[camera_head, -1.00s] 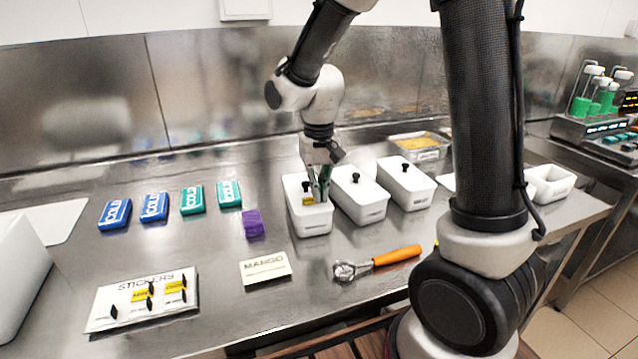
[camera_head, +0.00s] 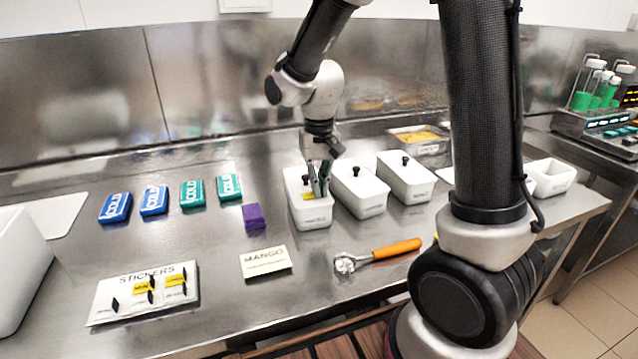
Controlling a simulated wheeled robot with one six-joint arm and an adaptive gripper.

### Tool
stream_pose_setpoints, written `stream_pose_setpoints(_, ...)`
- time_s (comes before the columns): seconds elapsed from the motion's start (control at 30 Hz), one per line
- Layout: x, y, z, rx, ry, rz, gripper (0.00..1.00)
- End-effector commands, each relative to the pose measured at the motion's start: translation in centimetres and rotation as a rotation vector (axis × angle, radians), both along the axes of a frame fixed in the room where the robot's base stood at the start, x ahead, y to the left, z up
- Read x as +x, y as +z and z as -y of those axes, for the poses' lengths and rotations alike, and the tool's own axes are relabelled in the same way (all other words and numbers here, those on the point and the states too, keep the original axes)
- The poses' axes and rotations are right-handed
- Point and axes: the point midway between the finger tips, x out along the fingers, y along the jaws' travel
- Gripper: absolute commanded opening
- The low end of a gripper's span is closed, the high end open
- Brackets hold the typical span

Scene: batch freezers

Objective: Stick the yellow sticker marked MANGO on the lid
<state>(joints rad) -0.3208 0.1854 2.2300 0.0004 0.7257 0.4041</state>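A small yellow sticker (camera_head: 308,196) shows on the lid of the leftmost white tub (camera_head: 311,216), in front of the lid's black knob (camera_head: 306,180). Its lettering is too small to read. My gripper (camera_head: 320,192) points down at this lid, with its fingertips close beside the sticker on the right. I cannot tell whether the fingers touch the sticker or stand apart from it. A card reading MANGO (camera_head: 265,262) lies on the counter in front of the tub. The white STICKERS board (camera_head: 112,282) at the front left holds several stickers with black tabs, some of them yellow.
Two more lidded white tubs (camera_head: 360,192) (camera_head: 406,178) stand close to the right. A purple block (camera_head: 253,217) and blue (camera_head: 154,201) and green (camera_head: 192,194) COLD packs lie left. A scoop with an orange handle (camera_head: 397,250) lies in front. An open white tub (camera_head: 551,178) stands right.

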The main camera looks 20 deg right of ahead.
Motion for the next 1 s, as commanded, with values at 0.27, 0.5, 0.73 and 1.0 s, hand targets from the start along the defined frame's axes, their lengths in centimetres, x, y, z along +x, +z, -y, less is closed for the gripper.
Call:
stream_pose_setpoints(0.27,0.0,-0.23,0.0,0.0,0.0,0.0,0.0)
stream_pose_setpoints(0.5,-0.02,-0.23,0.0,0.0,0.0,0.0,0.06)
stream_pose_setpoints(0.73,-0.02,-0.23,0.01,0.0,0.0,0.0,0.3)
stream_pose_setpoints(1.0,-0.01,-0.22,0.0,0.0,0.0,0.0,0.53)
